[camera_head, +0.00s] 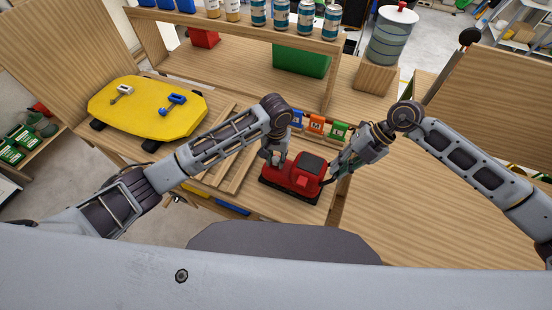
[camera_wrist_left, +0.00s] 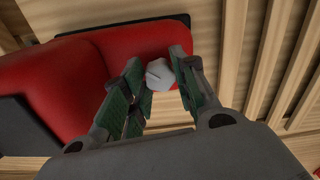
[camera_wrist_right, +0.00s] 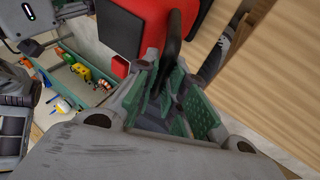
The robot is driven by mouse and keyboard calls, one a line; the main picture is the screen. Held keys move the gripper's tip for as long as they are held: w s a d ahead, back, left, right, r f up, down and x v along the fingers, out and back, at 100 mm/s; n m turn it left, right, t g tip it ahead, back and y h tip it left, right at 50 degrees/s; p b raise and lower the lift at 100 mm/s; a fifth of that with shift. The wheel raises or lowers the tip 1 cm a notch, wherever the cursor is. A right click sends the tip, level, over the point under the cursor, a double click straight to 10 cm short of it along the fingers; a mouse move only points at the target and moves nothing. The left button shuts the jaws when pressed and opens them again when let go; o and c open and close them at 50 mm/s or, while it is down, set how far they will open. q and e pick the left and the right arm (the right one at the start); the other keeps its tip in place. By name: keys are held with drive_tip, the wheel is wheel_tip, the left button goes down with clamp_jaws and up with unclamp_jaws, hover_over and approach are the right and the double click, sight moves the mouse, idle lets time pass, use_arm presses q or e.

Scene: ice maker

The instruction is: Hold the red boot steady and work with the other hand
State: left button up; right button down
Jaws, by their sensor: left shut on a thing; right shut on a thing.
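The red boot (camera_head: 291,172) sits on the wooden bench in front of me. It looks like a glossy red body with a dark top panel and black base. My left gripper (camera_head: 273,161) is at its left end, with its fingers closed around a pale faceted knob (camera_wrist_left: 160,75) on the red body (camera_wrist_left: 110,55). My right gripper (camera_head: 334,170) is at its right side, shut on a black curved handle (camera_wrist_right: 174,40) beside the red body (camera_wrist_right: 142,14). The fingers partly hide the handle's lower end.
A yellow board (camera_head: 140,108) with a grey and a blue tool lies left. Wooden slats (camera_head: 232,165) lie left of the boot. Small coloured boxes (camera_head: 316,124) stand behind it. A shelf of cans (camera_head: 282,15) is at the back. The bench at right is clear.

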use_arm(q)
drive_tip(key=shift+n, duration=1.7)
drive_tip(key=shift+n, duration=0.4)
drive_tip(key=shift+a+n, duration=0.1)
drive_tip(key=shift+n, duration=1.2)
drive_tip(key=shift+n, duration=1.7)
